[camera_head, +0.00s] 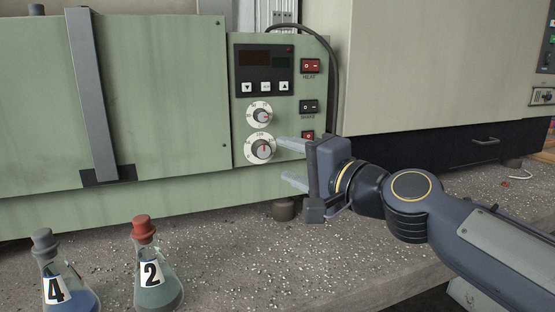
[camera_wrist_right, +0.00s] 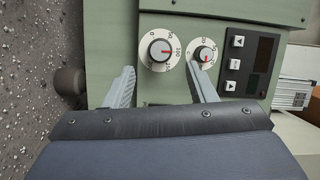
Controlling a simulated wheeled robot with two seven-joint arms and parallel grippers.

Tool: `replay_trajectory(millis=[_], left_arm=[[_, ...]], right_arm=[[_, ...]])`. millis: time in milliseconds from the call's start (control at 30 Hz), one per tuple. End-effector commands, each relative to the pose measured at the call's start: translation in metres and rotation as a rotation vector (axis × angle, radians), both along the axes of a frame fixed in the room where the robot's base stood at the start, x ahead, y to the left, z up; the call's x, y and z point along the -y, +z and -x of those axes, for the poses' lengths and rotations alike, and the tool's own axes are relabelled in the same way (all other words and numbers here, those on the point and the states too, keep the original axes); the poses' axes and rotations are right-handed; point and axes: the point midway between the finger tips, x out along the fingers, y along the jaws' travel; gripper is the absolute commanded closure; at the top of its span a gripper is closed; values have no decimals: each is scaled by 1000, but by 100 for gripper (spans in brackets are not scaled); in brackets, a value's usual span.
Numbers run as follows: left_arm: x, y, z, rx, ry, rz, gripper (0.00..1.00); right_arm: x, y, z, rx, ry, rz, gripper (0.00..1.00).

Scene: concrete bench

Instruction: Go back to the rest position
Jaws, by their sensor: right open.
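My right gripper (camera_head: 287,163) is in front of the control panel of the green machine (camera_head: 140,90). Its fingers are apart and hold nothing. In the right wrist view the open fingers of the right gripper (camera_wrist_right: 165,85) point at the panel near the lower dial (camera_wrist_right: 160,51) and the upper dial (camera_wrist_right: 203,54). The same lower dial (camera_head: 262,148) and upper dial (camera_head: 261,115) show in the head view, just left of the fingertips. I cannot tell whether a fingertip touches the panel. My left gripper is not in view.
A flask marked 4 (camera_head: 81,298) with a grey stopper and a flask marked 2 (camera_head: 170,293) with a red stopper stand at front left on the speckled bench (camera_head: 240,270). A large beige-grey unit (camera_head: 430,65) stands at right. The bench between flasks and gripper is clear.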

Motion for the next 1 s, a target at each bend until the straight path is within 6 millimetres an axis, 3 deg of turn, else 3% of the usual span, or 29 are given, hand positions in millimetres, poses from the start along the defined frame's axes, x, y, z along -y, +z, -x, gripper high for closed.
replay_trajectory(millis=[200,533,633,767,900,1000], left_arm=[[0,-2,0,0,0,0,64],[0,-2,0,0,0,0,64],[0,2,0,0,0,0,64],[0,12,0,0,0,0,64],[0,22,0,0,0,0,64],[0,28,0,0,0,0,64]], right_arm=[[13,0,16,0,-1,0,49],[15,-1,18,-1,-1,6,49],[25,-13,27,0,-2,77,49],[55,-61,59,-21,8,303,49],[98,-137,113,-101,49,595,49],[121,-184,150,-169,91,746,49]])
